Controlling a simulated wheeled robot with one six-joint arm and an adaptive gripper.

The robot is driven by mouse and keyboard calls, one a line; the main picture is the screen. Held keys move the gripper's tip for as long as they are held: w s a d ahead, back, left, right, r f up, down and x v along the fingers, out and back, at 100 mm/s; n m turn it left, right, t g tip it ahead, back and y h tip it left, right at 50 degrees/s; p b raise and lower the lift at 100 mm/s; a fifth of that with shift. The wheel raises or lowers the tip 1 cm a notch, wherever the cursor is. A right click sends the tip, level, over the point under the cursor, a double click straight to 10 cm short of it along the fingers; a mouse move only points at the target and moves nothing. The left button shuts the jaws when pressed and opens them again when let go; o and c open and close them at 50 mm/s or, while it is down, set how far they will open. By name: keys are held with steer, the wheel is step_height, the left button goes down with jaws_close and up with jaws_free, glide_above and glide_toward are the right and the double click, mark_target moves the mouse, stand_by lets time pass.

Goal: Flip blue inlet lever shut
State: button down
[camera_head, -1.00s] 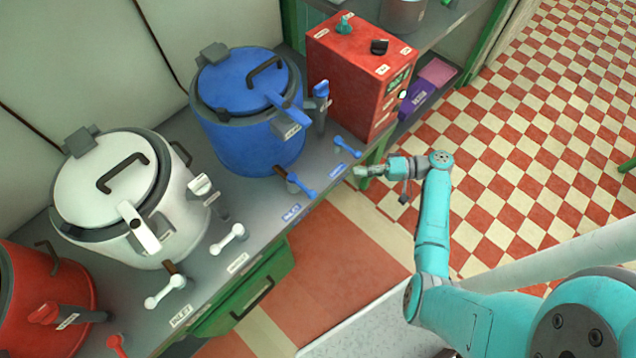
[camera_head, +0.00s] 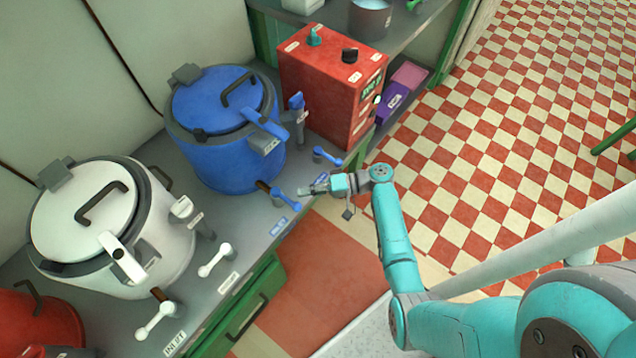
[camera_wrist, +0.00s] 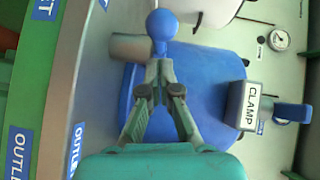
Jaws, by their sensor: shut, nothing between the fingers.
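The blue inlet lever (camera_head: 287,197) stands at the counter's front edge before the blue kettle (camera_head: 222,130), beside a brown pipe stub. Its arm points right, toward my gripper (camera_head: 316,187). In the wrist view, a blue lever with a round knob (camera_wrist: 162,24) and a grey valve body (camera_wrist: 130,47) lies right ahead of my shut, empty gripper (camera_wrist: 160,68). The fingertips overlap the lever's stem there; I cannot tell whether they touch it. A second blue lever (camera_head: 327,156), the outlet's, stands farther right, near the red box.
A red control box (camera_head: 330,85) stands behind the gripper. A white kettle (camera_head: 105,220) with white levers (camera_head: 215,259) is to the left. In the wrist view, a blue lid clamp marked CLAMP (camera_wrist: 250,105) is at right. The checkered floor in front of the counter is open.

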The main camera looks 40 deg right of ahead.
steer(key=shift+s+a+f, duration=0.15)
steer(key=shift+s+a, duration=0.05)
steer(key=shift+a, duration=0.6)
steer(key=shift+s+a, duration=0.1)
